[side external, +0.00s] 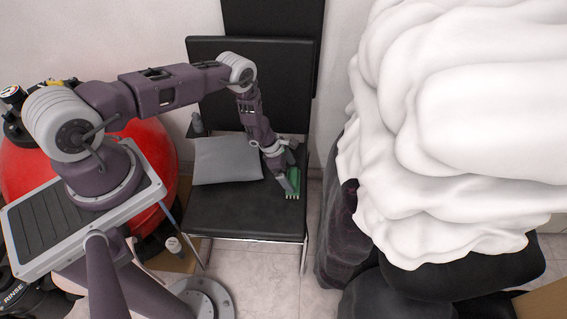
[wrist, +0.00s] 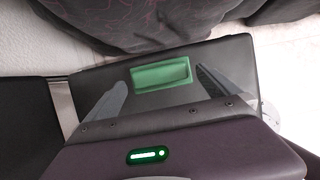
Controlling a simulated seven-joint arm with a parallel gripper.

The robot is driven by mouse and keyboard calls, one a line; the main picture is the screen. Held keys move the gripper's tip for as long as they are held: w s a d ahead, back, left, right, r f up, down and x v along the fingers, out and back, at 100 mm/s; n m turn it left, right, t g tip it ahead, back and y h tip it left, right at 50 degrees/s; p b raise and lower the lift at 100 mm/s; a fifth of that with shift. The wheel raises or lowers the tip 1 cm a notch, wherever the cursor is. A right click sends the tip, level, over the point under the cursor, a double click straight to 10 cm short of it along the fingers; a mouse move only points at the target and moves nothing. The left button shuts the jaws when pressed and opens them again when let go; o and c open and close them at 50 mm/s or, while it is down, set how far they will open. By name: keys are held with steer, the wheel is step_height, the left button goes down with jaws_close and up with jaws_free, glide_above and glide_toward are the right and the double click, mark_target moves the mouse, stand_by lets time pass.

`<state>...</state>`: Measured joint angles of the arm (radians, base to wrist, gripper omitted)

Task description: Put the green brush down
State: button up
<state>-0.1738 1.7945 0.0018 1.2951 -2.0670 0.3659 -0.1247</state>
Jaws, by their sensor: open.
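The green brush (side external: 293,186) lies on the black chair seat (side external: 225,217), near the seat's right edge. In the wrist view the brush (wrist: 161,74) shows as a green block with a recessed top, resting on the dark seat. My gripper (side external: 288,178) is right over the brush in the side view. In the wrist view its two fingers (wrist: 158,88) are spread wide, one on each side of the brush, with gaps between them and it. The gripper is open and holds nothing. Part of the brush is hidden by the gripper in the side view.
A grey cushion or folded sheet (side external: 226,160) lies on the seat left of the brush. The chair's backrest (side external: 250,75) stands behind. A large white draped pile (side external: 450,130) is to the right. A red round tank (side external: 35,180) is at left.

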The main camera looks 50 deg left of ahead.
steer(key=v, duration=1)
steer(key=w+d+r+m+t+h, duration=0.1)
steer(key=w+d+r+m, duration=0.2)
steer(key=r, duration=0.5)
steer(key=w+d+r+m+h, duration=0.1)
steer(key=w+d+r+m, duration=0.2)
steer(key=r, duration=0.5)
steer(key=s+d+r+m+h, duration=0.1)
steer(key=d+r+m, duration=0.25)
steer(key=r, duration=0.65)
steer(key=d+r+m, duration=0.2)
steer(key=d+r, duration=0.2)
steer(key=r, duration=0.6)
steer(key=s+d+r+m+y, duration=0.1)
steer(key=s+d+r+m, duration=0.1)
steer(key=s+r+m, duration=0.45)
steer(key=s+d+r+m, duration=0.25)
steer(key=s+r, duration=0.55)
steer(key=s, duration=0.4)
steer(key=s+a+m+t+y, duration=0.1)
steer(key=s+a+m+y, duration=0.4)
steer(key=s, duration=0.9)
steer(key=a+m, duration=0.1)
steer(key=a, duration=0.2)
steer(key=shift+s, duration=0.4)
